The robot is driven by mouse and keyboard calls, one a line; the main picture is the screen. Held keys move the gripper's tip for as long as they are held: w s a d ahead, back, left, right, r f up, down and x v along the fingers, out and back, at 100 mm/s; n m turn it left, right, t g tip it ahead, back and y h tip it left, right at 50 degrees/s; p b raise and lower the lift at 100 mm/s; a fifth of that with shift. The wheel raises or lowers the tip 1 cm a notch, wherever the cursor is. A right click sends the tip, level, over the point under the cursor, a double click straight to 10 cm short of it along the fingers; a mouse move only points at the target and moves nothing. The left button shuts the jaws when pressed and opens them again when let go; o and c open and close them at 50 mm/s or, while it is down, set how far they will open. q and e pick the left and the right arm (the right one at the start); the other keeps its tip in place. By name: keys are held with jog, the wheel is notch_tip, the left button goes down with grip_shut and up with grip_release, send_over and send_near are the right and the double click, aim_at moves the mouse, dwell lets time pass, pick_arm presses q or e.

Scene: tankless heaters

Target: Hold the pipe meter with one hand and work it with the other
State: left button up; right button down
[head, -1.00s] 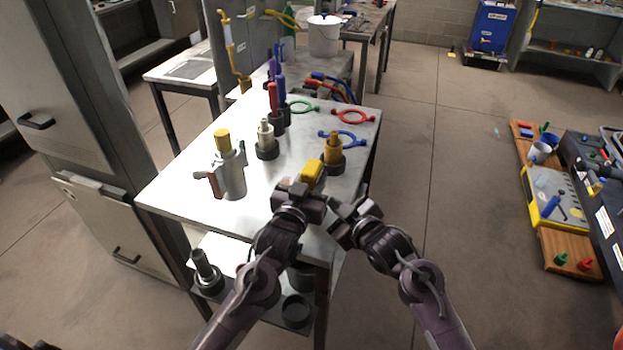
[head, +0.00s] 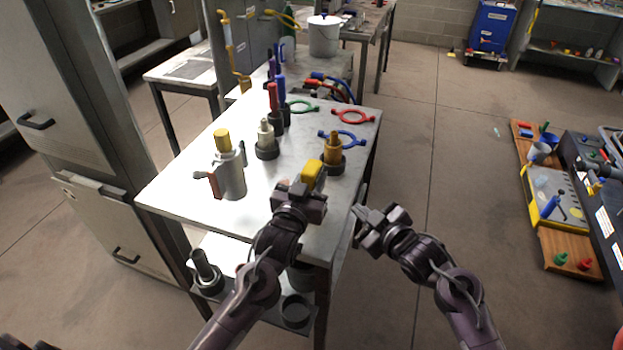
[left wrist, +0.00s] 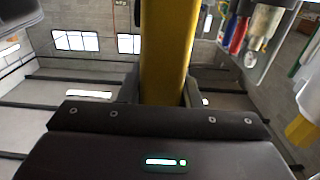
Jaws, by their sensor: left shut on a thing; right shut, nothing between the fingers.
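The pipe meter is a yellow tool (head: 313,174) held over the near right part of the table. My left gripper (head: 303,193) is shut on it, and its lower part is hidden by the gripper. In the left wrist view the yellow body (left wrist: 165,50) rises between the fingers. My right gripper (head: 360,212) is shut and empty, off the table's right edge, to the right of the pipe meter and apart from it.
On the table (head: 190,170) stand a grey cylinder with a yellow cap (head: 229,175), a brass-topped fitting (head: 332,153) and several coloured tools. Red (head: 353,116), green and blue rings lie farther back. The floor to the right is clear up to a wooden board (head: 570,250).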

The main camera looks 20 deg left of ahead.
pick_arm(q)
jog(key=o, duration=1.2)
